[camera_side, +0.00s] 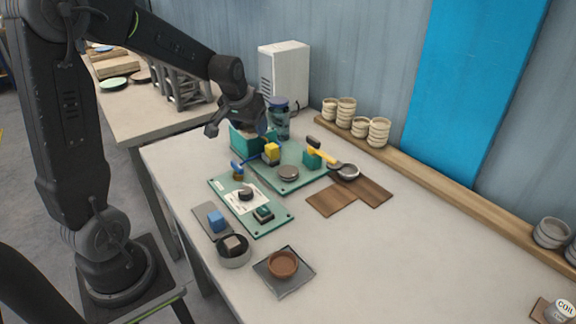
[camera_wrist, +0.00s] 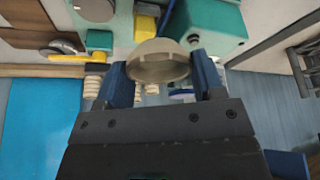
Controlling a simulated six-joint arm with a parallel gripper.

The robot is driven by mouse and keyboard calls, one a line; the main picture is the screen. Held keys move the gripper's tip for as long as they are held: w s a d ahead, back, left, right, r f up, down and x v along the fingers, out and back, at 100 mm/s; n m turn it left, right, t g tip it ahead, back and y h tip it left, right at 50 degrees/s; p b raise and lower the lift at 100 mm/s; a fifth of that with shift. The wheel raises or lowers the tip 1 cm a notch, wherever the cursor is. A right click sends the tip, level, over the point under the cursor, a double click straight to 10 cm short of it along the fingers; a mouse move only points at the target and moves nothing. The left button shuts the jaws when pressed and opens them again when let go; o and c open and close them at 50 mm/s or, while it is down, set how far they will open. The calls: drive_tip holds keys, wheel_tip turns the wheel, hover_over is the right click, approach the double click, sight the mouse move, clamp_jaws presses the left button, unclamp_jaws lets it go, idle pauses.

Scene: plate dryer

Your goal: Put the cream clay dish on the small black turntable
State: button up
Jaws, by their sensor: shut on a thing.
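The cream clay dish (camera_wrist: 160,62) is between the two blue fingers of my gripper (camera_wrist: 158,80) in the wrist view, with its rim towards the camera. My gripper is shut on it. In the side view my gripper (camera_side: 240,118) is above the back left of the table, near a teal box (camera_side: 259,142); the dish cannot be made out there. A low, round grey-brown disc (camera_side: 288,173) lies on the rear green board and also shows at the top of the wrist view (camera_wrist: 95,9). I cannot tell whether it is the black turntable.
A yellow block (camera_side: 271,151), a green cube (camera_side: 312,159) and a yellow-handled strainer (camera_side: 346,171) stand near the disc. The front green board (camera_side: 225,190) carries a knob and switch. A brown dish (camera_side: 283,263) sits on a dark square.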

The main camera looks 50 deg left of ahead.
hover_over(290, 168)
drive_tip(key=s, duration=0.1)
drive_tip(key=f, duration=0.6)
drive_tip(key=shift+s+d, duration=0.2)
drive_tip(key=shift+d, duration=0.2)
drive_tip(key=shift+f, duration=1.9)
drive_tip(key=shift+f, duration=0.1)
drive_tip(key=o, duration=0.9)
drive_tip(key=v, duration=1.1)
drive_tip(key=s+d+r+m, duration=0.1)
drive_tip(key=s+d+r, duration=0.1)
drive_tip(key=s, duration=0.5)
drive_tip(key=s+d+r+m+t+h, duration=0.1)
drive_tip(key=s+d+r+m, duration=0.1)
drive_tip(key=s, duration=0.4)
drive_tip(key=s+d+r+m+h, duration=0.1)
drive_tip(key=s+d+r+m, duration=0.1)
drive_tip(key=s+d, duration=0.4)
drive_tip(key=shift+s+r+t, duration=0.3)
drive_tip(key=shift+s+r, duration=0.5)
drive_tip(key=shift+s, duration=0.1)
